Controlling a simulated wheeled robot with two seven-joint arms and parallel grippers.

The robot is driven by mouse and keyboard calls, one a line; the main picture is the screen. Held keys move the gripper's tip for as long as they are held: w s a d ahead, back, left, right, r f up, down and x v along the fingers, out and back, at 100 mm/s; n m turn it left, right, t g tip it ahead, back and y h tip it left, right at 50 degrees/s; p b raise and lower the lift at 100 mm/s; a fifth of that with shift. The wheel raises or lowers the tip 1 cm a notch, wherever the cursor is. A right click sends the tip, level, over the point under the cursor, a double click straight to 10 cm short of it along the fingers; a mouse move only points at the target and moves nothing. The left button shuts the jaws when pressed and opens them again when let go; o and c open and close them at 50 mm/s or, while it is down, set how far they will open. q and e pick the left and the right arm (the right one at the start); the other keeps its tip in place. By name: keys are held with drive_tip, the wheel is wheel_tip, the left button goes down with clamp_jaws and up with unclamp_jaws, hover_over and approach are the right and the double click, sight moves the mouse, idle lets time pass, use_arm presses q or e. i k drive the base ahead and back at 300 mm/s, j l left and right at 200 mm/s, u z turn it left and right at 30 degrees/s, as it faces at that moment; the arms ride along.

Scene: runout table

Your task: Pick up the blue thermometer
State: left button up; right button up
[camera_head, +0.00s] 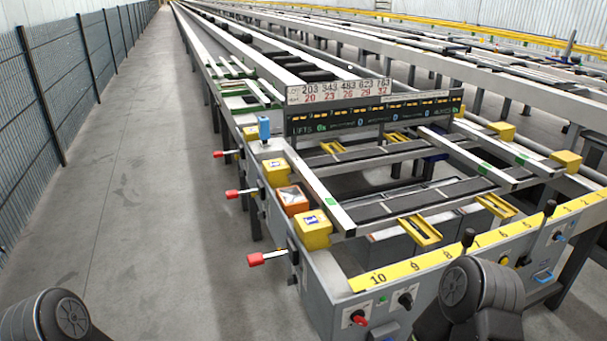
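A small upright blue object (264,128), which looks like the blue thermometer, stands on the left edge of the runout table (300,262), behind the yellow boxes. Its fine details are too small to make out. Only dark rounded parts of my two arms show, at the bottom left and bottom right. Neither gripper is in view, and nothing of mine is near the blue object.
Red-knobbed levers (255,259) stick out from the table's left side. Yellow boxes (312,230) and an orange box (292,200) line that edge. A display board (375,113) stands across the table. The floor (140,230) left of it is clear, up to a fence (40,100).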

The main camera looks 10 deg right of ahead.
sight(264, 124)
drive_tip(key=u, duration=0.75)
drive_tip(key=i, duration=2.8)
drive_tip(key=z, duration=0.55)
